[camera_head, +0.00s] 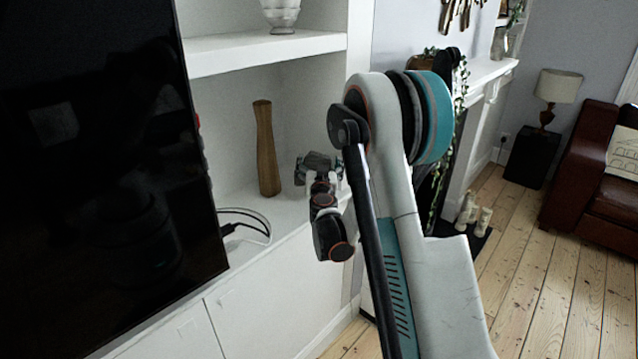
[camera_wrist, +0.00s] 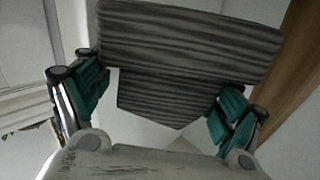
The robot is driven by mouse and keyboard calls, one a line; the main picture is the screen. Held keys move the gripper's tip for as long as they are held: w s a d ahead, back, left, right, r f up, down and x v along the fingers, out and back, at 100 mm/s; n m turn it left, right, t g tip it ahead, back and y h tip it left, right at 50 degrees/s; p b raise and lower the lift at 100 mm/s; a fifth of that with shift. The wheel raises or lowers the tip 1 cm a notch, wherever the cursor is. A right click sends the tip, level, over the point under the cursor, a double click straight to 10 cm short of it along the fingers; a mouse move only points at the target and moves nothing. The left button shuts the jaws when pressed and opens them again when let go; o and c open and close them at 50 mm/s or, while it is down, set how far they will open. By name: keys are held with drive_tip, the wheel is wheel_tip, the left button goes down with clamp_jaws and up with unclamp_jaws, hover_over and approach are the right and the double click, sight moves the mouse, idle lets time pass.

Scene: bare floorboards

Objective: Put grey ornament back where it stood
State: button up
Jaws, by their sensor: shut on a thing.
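The grey ornament (camera_wrist: 190,38) has dark and light stripes and fills the upper middle of the wrist view, a wide block above a narrower, tapering part. My gripper (camera_wrist: 160,100) is shut on it, with green finger pads at its left and right sides. In the head view my gripper (camera_head: 320,176) is at the white alcove shelf, just right of the tall wooden vase. The ornament is small and hard to make out from the gripper there. I cannot tell whether it touches the shelf.
The wooden vase (camera_head: 265,150) stands close left of my gripper. An upper shelf (camera_head: 265,50) holds a glass vessel (camera_head: 281,14). The white alcove side wall stands to the right.

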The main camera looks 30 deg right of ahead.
wheel_tip(320, 180, down, 6)
drive_tip(key=b, duration=0.3)
drive_tip(key=shift+w+r, duration=0.1)
drive_tip(key=shift+w, duration=0.05)
drive_tip(key=shift+r, duration=0.1)
drive_tip(key=o, duration=1)
drive_tip(key=shift+c, duration=0.2)
